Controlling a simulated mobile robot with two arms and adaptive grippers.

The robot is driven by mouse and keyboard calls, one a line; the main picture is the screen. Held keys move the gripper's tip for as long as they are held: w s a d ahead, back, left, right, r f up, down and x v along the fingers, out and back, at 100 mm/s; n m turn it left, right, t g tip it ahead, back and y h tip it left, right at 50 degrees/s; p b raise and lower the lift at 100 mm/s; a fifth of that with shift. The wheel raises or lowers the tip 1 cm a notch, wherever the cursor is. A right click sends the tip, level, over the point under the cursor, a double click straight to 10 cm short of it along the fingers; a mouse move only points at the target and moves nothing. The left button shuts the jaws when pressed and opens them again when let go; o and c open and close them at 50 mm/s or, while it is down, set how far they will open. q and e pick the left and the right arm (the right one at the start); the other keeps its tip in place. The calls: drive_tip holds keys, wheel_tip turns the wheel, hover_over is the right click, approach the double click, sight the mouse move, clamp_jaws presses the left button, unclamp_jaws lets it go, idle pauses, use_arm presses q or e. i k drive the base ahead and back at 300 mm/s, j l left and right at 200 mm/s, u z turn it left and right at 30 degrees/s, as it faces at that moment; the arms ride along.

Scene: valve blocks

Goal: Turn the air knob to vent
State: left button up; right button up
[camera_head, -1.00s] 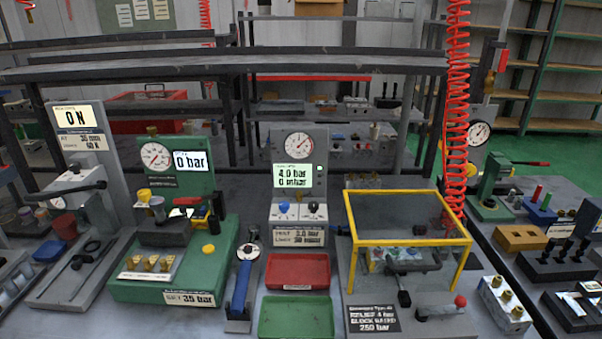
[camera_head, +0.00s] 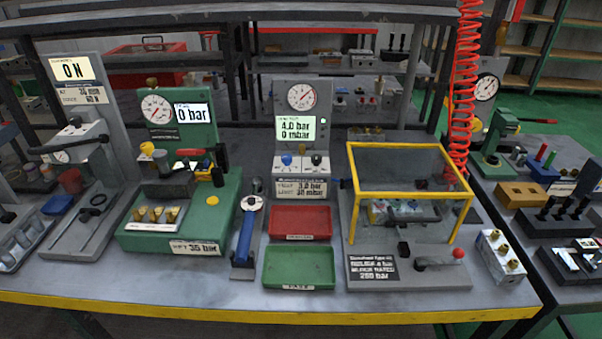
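A grey test station (camera_head: 301,103) stands at the back middle of the bench, with a round gauge (camera_head: 301,97) and a lit display (camera_head: 295,129) reading about 4.0 bar and 0 mbar. Below the display are two small knobs, a blue knob (camera_head: 287,160) on the left and a dark knob (camera_head: 316,159) on the right. No readable label tells which is the air knob, and their exact pointing is too small to tell. Neither of my grippers is in view.
In front of the station lie a red tray (camera_head: 329,222) and a green tray (camera_head: 332,266). A blue-handled tool (camera_head: 245,236) is at their left. A yellow-framed guard (camera_head: 351,205) and a red coiled hose (camera_head: 467,90) are at the right. A green press station (camera_head: 128,240) stands left.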

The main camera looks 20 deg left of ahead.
sight(316, 159)
drive_tip(key=j+u, duration=0.35)
drive_tip(key=u, duration=0.15)
drive_tip(key=i+j+u, duration=0.1)
drive_tip(key=j+u, duration=0.25)
drive_tip(key=u, duration=0.15)
